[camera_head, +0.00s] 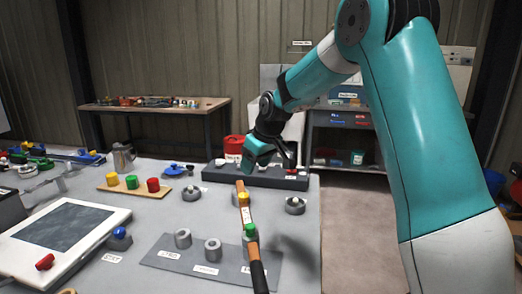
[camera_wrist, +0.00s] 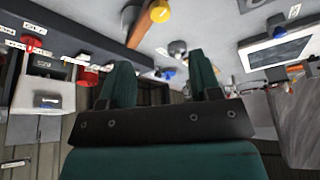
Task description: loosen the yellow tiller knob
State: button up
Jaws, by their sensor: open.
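The yellow tiller knob (camera_head: 243,196) sits on top of a brown wooden tiller (camera_head: 246,214) with a dark handle toward the front. A green knob (camera_head: 250,230) sits nearer on the same tiller. My gripper (camera_head: 284,156) hangs above and behind the tiller, apart from the yellow knob. In the wrist view its two teal fingers (camera_wrist: 163,82) stand wide apart with nothing between them.
A grey plate (camera_head: 170,262) with grey cylinders lies beside the tiller. A dark block (camera_head: 225,176) lies behind it. A wooden board (camera_head: 129,193) with yellow, green and red knobs and a white-framed panel (camera_head: 108,222) stand left. The table ends at right.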

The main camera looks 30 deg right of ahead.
jog(key=v, duration=0.5)
jog(key=shift+r, duration=0.2)
